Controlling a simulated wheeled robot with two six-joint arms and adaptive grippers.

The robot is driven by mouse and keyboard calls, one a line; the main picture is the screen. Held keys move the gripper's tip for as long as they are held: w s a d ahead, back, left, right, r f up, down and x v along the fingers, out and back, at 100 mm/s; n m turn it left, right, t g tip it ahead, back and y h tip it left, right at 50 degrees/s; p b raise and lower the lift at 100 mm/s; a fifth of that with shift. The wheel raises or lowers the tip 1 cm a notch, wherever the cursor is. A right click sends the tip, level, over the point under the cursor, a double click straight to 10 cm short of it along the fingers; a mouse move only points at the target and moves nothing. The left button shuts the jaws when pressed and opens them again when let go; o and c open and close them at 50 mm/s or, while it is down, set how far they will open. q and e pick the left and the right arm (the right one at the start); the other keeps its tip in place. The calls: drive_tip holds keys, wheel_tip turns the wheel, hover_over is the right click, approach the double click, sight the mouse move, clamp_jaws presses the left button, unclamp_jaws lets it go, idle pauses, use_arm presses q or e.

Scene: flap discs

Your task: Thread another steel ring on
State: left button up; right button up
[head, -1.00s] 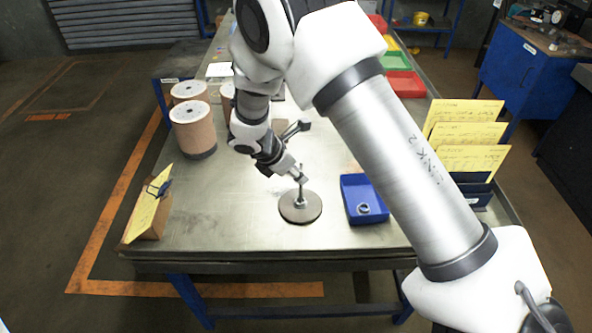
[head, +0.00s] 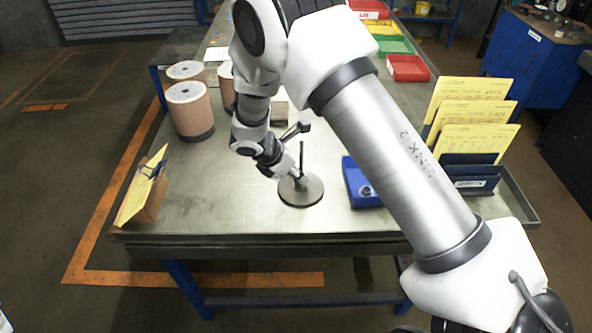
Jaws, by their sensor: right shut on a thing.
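A dark round base (head: 301,194) with a thin upright post (head: 302,155) stands on the metal table near its front. My right gripper (head: 299,182) reaches in from the upper left and is low beside the post, just above the base, with the post rising above the fingers. It is shut on a steel ring, which is too small and covered to make out; I cannot tell for sure that it is around the post. Another steel ring (head: 366,190) lies in the blue bin (head: 353,184), partly behind my right arm. My left gripper is not in view.
Copper-coloured spools (head: 190,111) stand at the back left. Yellow cards in a dark rack (head: 470,177) stand at right. Coloured bins (head: 408,68) line the back right. The table left of the base is clear.

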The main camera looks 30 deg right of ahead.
drive_tip(key=shift+f, duration=0.65)
drive_tip(key=o, duration=0.8)
drive_tip(key=shift+o, duration=0.2)
drive_tip(key=shift+r, duration=0.1)
drive_tip(key=v, duration=1.2)
